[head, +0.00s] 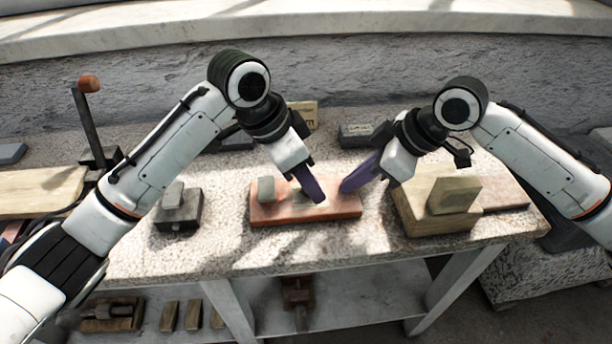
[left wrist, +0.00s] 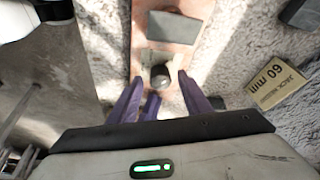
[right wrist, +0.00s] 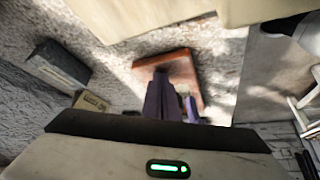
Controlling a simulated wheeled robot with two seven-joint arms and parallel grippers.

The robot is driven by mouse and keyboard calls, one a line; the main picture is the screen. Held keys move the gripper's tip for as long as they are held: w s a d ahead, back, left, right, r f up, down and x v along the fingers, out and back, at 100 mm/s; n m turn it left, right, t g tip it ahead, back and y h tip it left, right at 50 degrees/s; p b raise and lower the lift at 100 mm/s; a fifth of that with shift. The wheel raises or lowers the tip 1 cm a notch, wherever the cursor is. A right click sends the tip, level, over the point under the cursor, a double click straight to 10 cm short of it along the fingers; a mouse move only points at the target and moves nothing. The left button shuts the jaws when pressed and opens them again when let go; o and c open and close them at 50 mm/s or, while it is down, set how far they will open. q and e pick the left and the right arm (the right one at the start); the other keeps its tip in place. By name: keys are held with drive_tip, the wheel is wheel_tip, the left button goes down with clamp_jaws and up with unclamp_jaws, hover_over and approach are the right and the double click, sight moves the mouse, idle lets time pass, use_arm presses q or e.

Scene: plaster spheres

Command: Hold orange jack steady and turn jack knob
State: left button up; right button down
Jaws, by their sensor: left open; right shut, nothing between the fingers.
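The orange jack (head: 290,213) lies flat on the pale bench, a long low body with a grey block at its left end. It also shows in the left wrist view (left wrist: 178,58), with a dark round knob (left wrist: 160,77), and partly in the right wrist view (right wrist: 182,66). My left gripper (head: 318,198) is open above the jack's middle. In its wrist view (left wrist: 163,92) the knob sits just beyond and between the fingertips, apparently untouched. My right gripper (head: 346,188) is shut and empty at the jack's right end; its fingers (right wrist: 160,78) overlap the jack in the right wrist view. Contact is unclear.
A wooden block (head: 430,218) stands close on the right. A dark block (head: 178,208) stands to the left.

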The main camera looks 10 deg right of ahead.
drive_tip(key=shift+s+d+f, duration=0.1)
drive_tip(key=shift+s+f, duration=0.1)
drive_tip(key=shift+f, duration=0.15)
use_arm(q)
drive_tip(key=c, duration=1.1)
